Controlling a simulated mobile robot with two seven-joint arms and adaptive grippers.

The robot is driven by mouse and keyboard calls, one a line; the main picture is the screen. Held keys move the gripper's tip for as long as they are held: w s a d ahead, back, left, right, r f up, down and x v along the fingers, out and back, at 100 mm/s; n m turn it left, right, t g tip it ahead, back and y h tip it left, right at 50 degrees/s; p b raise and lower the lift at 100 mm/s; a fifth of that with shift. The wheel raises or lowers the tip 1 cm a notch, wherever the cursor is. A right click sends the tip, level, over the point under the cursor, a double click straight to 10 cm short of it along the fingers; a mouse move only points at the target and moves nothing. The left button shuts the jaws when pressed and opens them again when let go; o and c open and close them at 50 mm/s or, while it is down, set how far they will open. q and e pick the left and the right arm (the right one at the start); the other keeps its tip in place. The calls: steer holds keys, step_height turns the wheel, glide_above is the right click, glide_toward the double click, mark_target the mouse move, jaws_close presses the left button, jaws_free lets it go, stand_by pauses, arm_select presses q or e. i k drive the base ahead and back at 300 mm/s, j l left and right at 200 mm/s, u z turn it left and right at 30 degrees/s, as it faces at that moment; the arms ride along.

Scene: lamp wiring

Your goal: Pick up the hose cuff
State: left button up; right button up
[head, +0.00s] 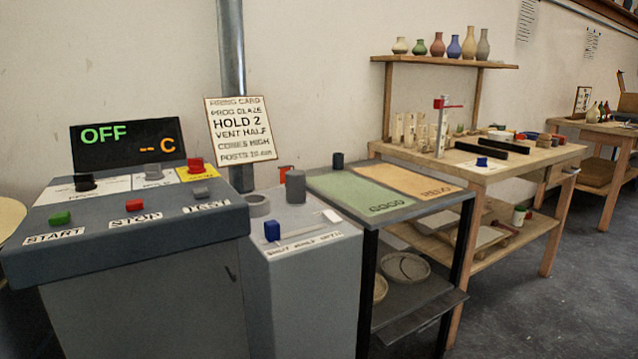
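No part in the head view is labelled as a hose cuff. A grey ring-shaped piece (258,206) lies on top of the grey cabinet (305,290), beside the control console; its form fits a cuff, but I cannot tell for sure. A darker grey upright cylinder (295,187) stands just to its right on the same cabinet. Neither of my grippers is in view, so nothing is seen held.
The console (130,235) with buttons and an OFF display (128,142) stands at the left. A blue-knobbed lever (272,231) is at the cabinet's front. A table with green and orange mats (362,193) adjoins it; a workbench (540,157) stands beyond. Floor at right is clear.

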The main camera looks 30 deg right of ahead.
mark_target(295, 179)
steer(key=i+l, duration=0.1)
steer(key=l, duration=0.25)
steer(key=i+l+z, duration=0.1)
steer(key=l, duration=0.3)
steer(key=i+l, duration=0.15)
steer(key=l, duration=0.2)
steer(key=i+l+z, duration=0.1)
steer(key=l, duration=0.3)
steer(key=i+l, duration=0.15)
steer(key=l, duration=0.2)
steer(key=i+l+z, duration=0.1)
steer(key=l, duration=0.25)
